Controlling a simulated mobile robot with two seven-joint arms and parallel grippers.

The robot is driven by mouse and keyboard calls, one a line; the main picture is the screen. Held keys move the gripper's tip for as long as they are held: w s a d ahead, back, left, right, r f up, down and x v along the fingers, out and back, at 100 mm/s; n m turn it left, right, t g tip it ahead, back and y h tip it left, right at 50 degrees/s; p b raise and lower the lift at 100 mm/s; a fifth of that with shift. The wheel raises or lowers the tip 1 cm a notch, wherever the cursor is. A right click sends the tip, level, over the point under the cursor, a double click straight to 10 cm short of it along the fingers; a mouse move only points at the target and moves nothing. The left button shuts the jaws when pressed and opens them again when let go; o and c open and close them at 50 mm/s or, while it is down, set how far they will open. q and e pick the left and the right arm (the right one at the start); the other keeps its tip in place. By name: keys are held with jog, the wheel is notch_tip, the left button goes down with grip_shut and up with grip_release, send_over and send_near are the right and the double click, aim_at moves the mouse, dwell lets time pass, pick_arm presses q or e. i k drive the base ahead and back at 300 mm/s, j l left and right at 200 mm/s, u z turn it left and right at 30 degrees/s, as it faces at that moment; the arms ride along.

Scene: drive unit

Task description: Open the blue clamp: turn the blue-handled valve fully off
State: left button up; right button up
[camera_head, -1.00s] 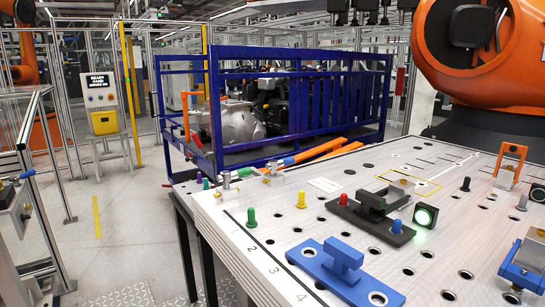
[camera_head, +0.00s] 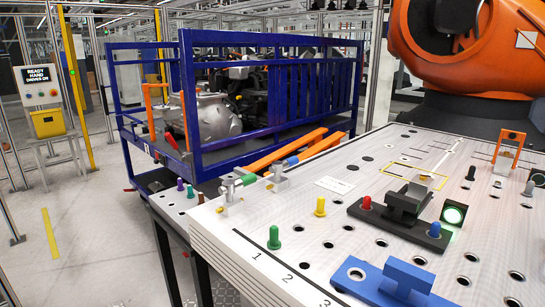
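Two small silver fittings stand at the back left corner of the white perforated table (camera_head: 330,228). The nearer one (camera_head: 232,192) has a green-tipped handle (camera_head: 249,179). The one behind it (camera_head: 277,174) has a short blue handle (camera_head: 292,161) that slants up to the right, in line with a long orange bar. I cannot tell whether this is the blue-handled valve, nor its setting. A blue fixture (camera_head: 402,278) with a raised block lies at the front of the table, cut off by the lower edge. Neither of my grippers is in view.
A dark fixture (camera_head: 402,207) with red and blue pegs and a lit green lamp (camera_head: 453,214) sit mid-table. Green (camera_head: 274,238) and yellow (camera_head: 320,206) pegs stand nearby. A blue-framed rack (camera_head: 190,100) stands behind; an orange robot (camera_head: 480,45) stands back right. Floor at left is open.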

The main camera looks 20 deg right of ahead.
aim_at(277, 167)
jog(key=i+j, duration=0.35)
jog(key=j, duration=0.15)
jog(key=i+j, duration=0.35)
jog(key=j, duration=0.15)
jog(key=i+j, duration=0.35)
jog(key=j, duration=0.15)
jog(key=i+j, duration=0.4)
jog(key=i+j+z, duration=0.1)
jog(key=i+j, duration=0.25)
jog(key=j, duration=0.2)
